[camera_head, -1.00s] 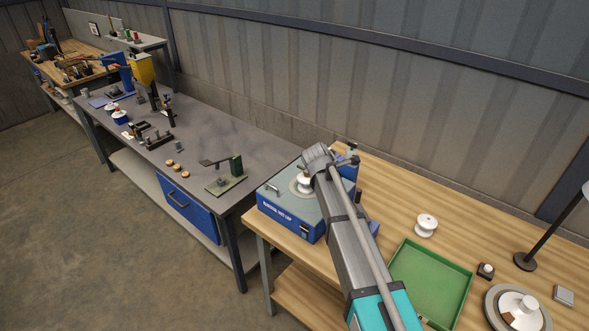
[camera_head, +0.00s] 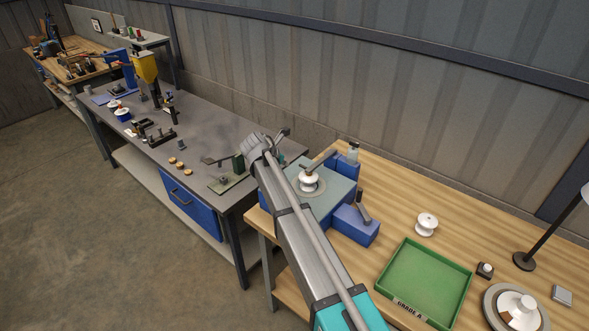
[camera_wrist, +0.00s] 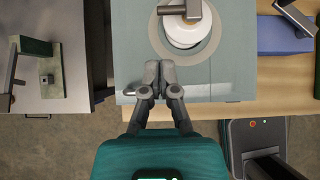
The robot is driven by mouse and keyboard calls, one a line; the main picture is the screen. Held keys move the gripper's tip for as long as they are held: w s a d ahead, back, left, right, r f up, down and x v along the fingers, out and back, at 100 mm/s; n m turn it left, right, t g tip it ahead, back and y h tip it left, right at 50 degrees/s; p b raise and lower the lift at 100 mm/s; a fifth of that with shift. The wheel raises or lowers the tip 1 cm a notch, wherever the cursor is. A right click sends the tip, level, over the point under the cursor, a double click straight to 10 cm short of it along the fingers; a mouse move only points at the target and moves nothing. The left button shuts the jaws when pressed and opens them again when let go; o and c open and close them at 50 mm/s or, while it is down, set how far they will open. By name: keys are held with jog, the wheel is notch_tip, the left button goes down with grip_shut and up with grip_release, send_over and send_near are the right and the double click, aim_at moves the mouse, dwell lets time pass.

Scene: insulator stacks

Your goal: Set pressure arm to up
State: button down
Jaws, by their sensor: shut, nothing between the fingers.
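A grey pressure arm (camera_head: 320,161) reaches from a blue post at the back of the blue test unit (camera_head: 325,205) to over a white insulator (camera_head: 310,183). It looks lowered, its end at the insulator's top; whether it touches cannot be told. In the wrist view the arm's end (camera_wrist: 193,12) lies over the white insulator (camera_wrist: 184,32). My gripper (camera_wrist: 160,66) is shut and empty, below the insulator in that view and over the unit's front part, apart from the arm. In the head view my forearm hides the fingers.
A side box with a lever (camera_head: 361,208) stands right of the unit. A green tray (camera_head: 425,283) and a loose white insulator (camera_head: 426,223) are farther right. A green-posted fixture (camera_head: 232,170) is on the grey bench (camera_head: 215,125) at left.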

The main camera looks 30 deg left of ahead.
jog(key=a+b+x, duration=0.1)
jog(key=b+x, duration=0.6)
jog(key=x, duration=0.3)
jog(key=shift+d, duration=0.45)
jog(key=shift+r, duration=0.15)
dwell(0.4)
jog(key=shift+r+p, duration=0.35)
jog(key=shift+p, duration=0.2)
